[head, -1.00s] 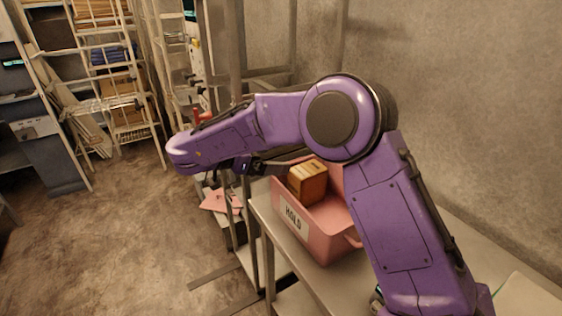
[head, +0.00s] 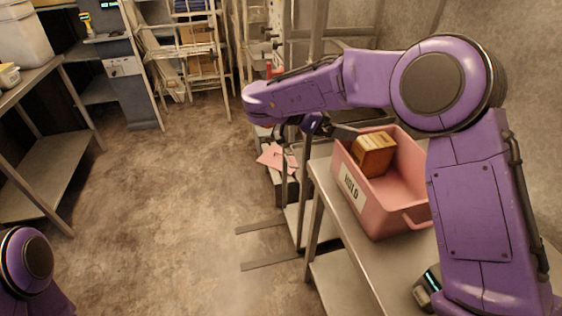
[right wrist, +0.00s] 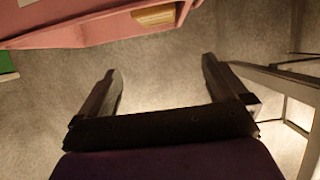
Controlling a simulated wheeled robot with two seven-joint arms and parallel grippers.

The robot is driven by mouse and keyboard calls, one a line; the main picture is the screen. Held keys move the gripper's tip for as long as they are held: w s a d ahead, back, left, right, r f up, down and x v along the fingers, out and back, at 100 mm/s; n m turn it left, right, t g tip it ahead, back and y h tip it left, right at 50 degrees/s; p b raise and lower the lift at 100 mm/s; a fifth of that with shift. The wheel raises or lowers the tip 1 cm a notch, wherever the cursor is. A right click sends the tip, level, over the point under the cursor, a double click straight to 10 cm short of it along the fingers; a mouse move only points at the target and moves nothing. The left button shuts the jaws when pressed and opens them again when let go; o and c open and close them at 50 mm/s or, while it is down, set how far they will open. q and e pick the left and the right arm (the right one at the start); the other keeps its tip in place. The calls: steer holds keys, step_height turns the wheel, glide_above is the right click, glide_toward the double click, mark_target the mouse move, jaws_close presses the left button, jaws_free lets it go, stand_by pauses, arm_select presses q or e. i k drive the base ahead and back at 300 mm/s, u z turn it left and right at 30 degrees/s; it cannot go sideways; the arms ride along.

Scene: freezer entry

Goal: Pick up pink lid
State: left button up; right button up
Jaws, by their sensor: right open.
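A flat pink piece (head: 277,157), which may be the pink lid, lies low behind the near table, left of the pink bin, in the head view. Part of it is hidden behind the table frame and my right arm. The pink bin (head: 383,215) with a "HOLD" label stands open on the metal table. My right gripper (head: 340,130) is beside the bin's far left edge, partly hidden by my arm. In the right wrist view its fingers (right wrist: 162,75) are apart with nothing between them, and the bin's pink side (right wrist: 85,25) crosses the top. My left gripper is out of view.
A brown box (head: 373,155) sits inside the bin. The metal table (head: 345,228) has shelves below. Metal posts (head: 312,190) stand near the pink piece. A shelf rack (head: 50,165) is at left. The floor in the middle (head: 180,200) is clear.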

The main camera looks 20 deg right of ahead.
mark_target(272, 157)
steer(key=u, duration=0.35)
steer(key=i, duration=5.3)
steer(key=z, duration=4.2)
